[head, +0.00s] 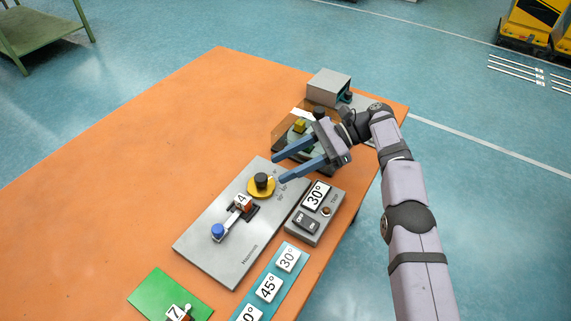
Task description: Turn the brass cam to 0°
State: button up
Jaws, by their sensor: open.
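The brass cam (261,186) is a round golden disc with a dark knob on top, on the upper part of a grey metal plate (205,244). Angle marks are printed on the plate to its right. My gripper (276,169) has two blue fingers spread apart and pointing left. It is open, with nothing seen between the fingers. The nearer fingertip is close to the cam's upper right in the picture; I cannot tell whether it touches.
A lever with a blue knob (218,231) and a block marked 4 (242,202) are on the plate. A control box (315,212) showing 30° stands to the right. A teal strip (271,285) holds angle cards. A grey box (329,87) stands behind. The orange table's left is clear.

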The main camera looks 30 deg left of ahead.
notch_tip(320, 180, up, 11)
jog(key=s+d+m+y, duration=0.1)
jog(key=d, duration=0.1)
jog(key=m+t+y, duration=0.1)
jog(key=m+t, duration=0.1)
jog(key=m, duration=0.1)
send_near(262, 177)
jog(key=s, duration=0.2)
jog(key=s+a, duration=0.1)
jog(key=s, duration=0.1)
jog(key=shift+s+a+r, duration=0.1)
jog(key=shift+a+r, duration=0.05)
jog(key=shift+r, duration=0.25)
jog(key=shift+w+a+f+t+y, duration=0.15)
jog(key=shift+w+f+t, duration=0.25)
jog(key=shift+w+f, duration=0.1)
jog(key=shift+w+a+f+t+y, duration=0.15)
jog(key=shift+w+a+f+t, duration=0.05)
jog(key=shift+w+f+t, duration=0.25)
jog(key=shift+g, duration=0.25)
jog(key=shift+a, duration=0.1)
jog(key=shift+p+x, duration=0.55)
jog(key=shift+x, duration=3)
jog(key=c, duration=1.1)
